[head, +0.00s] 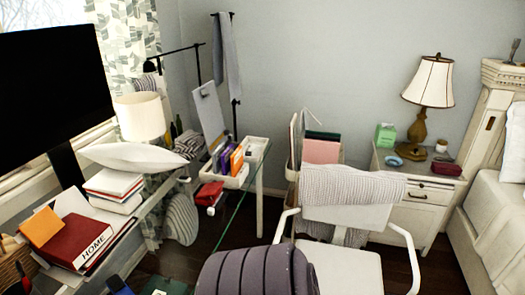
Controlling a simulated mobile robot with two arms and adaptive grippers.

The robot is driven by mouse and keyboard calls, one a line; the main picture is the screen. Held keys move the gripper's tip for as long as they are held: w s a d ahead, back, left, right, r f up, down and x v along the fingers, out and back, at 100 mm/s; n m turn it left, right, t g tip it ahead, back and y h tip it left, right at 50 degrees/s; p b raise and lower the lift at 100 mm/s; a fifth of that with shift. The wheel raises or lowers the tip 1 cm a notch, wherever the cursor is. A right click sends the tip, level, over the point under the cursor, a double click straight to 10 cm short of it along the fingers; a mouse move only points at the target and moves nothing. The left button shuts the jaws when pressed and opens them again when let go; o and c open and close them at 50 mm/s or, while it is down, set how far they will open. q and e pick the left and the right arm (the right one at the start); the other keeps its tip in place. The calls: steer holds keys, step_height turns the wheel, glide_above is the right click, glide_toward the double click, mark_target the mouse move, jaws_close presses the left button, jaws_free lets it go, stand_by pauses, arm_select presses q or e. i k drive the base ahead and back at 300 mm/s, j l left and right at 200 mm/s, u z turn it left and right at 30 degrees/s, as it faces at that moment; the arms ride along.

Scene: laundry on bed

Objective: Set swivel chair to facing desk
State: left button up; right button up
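A white chair (342,268) with curved white armrests stands at the lower middle right. Its seat is toward me and its backrest is on the far side, with a grey striped cloth (350,184) draped over the top. Its base is out of frame. A dark purple-grey, ribbed padded thing (255,272) is at the bottom edge, left of the white seat; I cannot tell whether it is a chair back. The desk (229,215), with a glass top edge, runs along the left and toward the back wall. Neither of my grippers is in view.
The desk holds a monitor (50,95), a lamp (141,115), a pillow (133,156), books (85,238) and a white organizer (235,178). A nightstand (415,213) with a lamp (430,85) stands behind the chair. A bed (497,220) is at the right. Dark floor shows right of the chair.

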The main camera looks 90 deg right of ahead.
mark_target(339, 205)
steer(key=z, duration=3.35)
steer(key=u, duration=0.35)
steer(key=i+l+u, duration=0.1)
steer(key=l+u, duration=0.15)
steer(key=u, duration=0.2)
steer(key=i+l+u, duration=0.1)
steer(key=l+u, duration=0.2)
steer(key=u, duration=0.15)
steer(key=l+u, duration=0.3)
steer(key=u, duration=0.2)
